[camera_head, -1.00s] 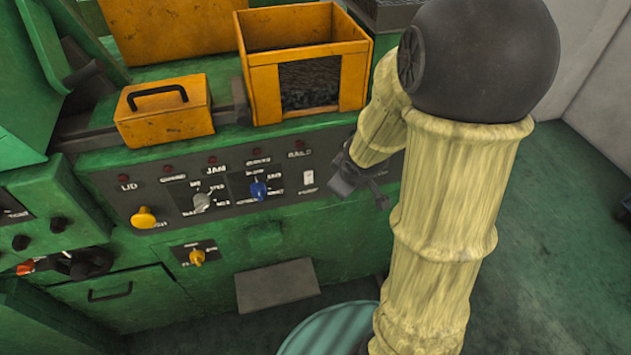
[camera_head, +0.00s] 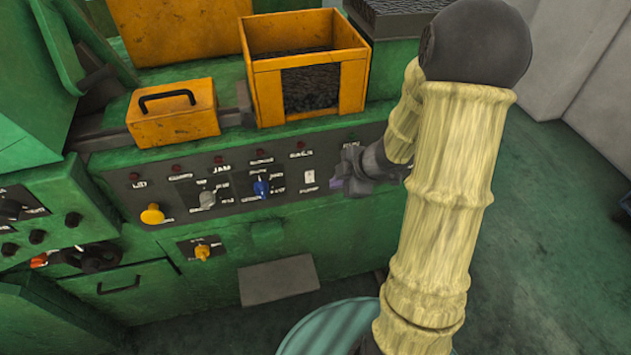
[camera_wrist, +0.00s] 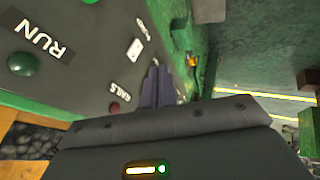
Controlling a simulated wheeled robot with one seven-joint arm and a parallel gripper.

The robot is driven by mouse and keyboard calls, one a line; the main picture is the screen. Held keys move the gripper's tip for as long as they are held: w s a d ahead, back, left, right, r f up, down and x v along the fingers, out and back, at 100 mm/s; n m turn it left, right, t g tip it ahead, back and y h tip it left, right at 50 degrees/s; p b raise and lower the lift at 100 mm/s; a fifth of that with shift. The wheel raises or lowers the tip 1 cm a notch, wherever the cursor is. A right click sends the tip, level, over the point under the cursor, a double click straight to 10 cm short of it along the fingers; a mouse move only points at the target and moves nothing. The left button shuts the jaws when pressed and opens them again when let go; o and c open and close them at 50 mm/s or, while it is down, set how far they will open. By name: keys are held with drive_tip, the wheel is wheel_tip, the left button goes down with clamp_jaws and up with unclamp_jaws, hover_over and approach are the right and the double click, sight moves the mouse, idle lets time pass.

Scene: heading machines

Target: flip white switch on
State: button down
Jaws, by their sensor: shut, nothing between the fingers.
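The white switch (camera_head: 309,177) is a small white rocker on the dark control panel (camera_head: 233,206), right of the blue knob. It also shows in the wrist view (camera_wrist: 135,49), above and left of the fingertips. My gripper (camera_head: 336,183) is just right of the switch in the head view, its fingers pointing left toward it. In the wrist view the two fingers (camera_wrist: 156,72) lie together with nothing between them. They look apart from the switch. Which way the switch is tipped is too small to tell.
A blue knob (camera_head: 261,188), a grey knob (camera_head: 207,199) and a yellow button (camera_head: 152,214) sit left on the panel. A green indicator (camera_wrist: 24,64) marked RUN is near the gripper. Orange bins (camera_head: 305,80) stand above the panel. Open floor (camera_head: 550,220) lies to the right.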

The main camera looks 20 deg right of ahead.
sight(310, 177)
drive_tip(key=w+a+f, duration=0.1)
drive_tip(key=w+f, duration=0.1)
drive_tip(key=f, duration=0.1)
drive_tip(key=w+a+f+b, duration=0.1)
drive_tip(key=w+f, duration=0.1)
drive_tip(key=w, duration=0.1)
drive_tip(key=w+a+f, duration=0.1)
drive_tip(key=w+f, duration=0.2)
drive_tip(key=shift+w+a+f+b, duration=0.25)
drive_tip(key=shift+a+f+b, duration=0.05)
drive_tip(key=shift+a+f, duration=0.05)
drive_tip(key=shift+d, duration=0.15)
